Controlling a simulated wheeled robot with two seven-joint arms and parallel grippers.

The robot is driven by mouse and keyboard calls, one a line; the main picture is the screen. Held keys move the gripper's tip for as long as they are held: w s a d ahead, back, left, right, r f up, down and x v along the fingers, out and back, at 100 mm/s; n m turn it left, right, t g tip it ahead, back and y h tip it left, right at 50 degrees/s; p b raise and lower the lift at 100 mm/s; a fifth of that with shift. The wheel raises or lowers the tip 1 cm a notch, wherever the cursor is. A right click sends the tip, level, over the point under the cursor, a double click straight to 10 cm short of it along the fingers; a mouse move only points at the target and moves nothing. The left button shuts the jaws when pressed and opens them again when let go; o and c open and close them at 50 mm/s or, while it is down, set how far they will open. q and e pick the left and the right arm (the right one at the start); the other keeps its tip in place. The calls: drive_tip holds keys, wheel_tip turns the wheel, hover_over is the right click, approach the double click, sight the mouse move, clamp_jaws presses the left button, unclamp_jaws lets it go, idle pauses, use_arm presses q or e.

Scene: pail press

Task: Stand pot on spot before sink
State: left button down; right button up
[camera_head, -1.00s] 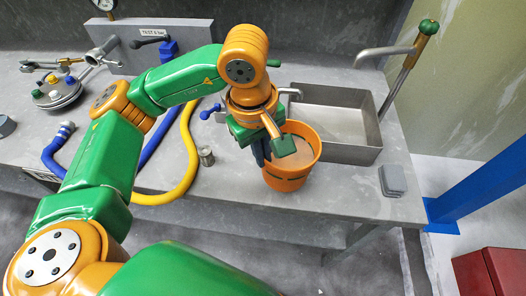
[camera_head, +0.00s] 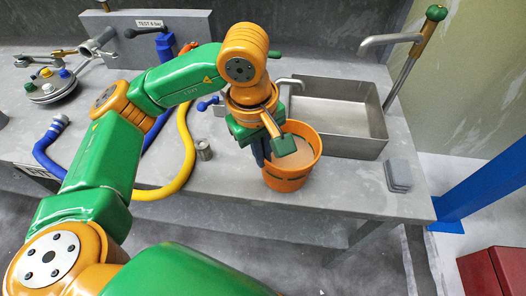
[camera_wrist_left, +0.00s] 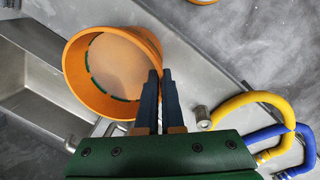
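The pot is an orange pail (camera_head: 289,178) with pale contents, upright in front of the left part of the steel sink (camera_head: 368,146). My left gripper (camera_head: 264,152) is at the pail's left rim, its dark fingers closed on the wall. In the left wrist view, the fingers (camera_wrist_left: 163,100) straddle the rim of the pail (camera_wrist_left: 85,48). I cannot tell whether the pail's base touches the bench. No marked spot shows; the pail and arm hide part of the bench before the sink. My right gripper is out of view.
The grey bench (camera_head: 345,190) has a bare strip before the sink. A grey block stack (camera_head: 398,175) lies right of it. A small metal cylinder (camera_head: 204,150) and yellow hose (camera_head: 186,160) lie left of the pail.

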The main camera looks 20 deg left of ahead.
use_arm(q)
drive_tip(key=shift+f, duration=0.3)
drive_tip(key=shift+r, duration=0.1)
drive_tip(key=c, duration=0.7)
unclamp_jaws()
drive_tip(key=shift+o, duration=0.2)
wheel_tip(320, 180, up, 8)
drive_tip(key=p, duration=0.5)
drive_tip(key=shift+r+p, duration=0.1)
drive_tip(key=shift+p, duration=0.25)
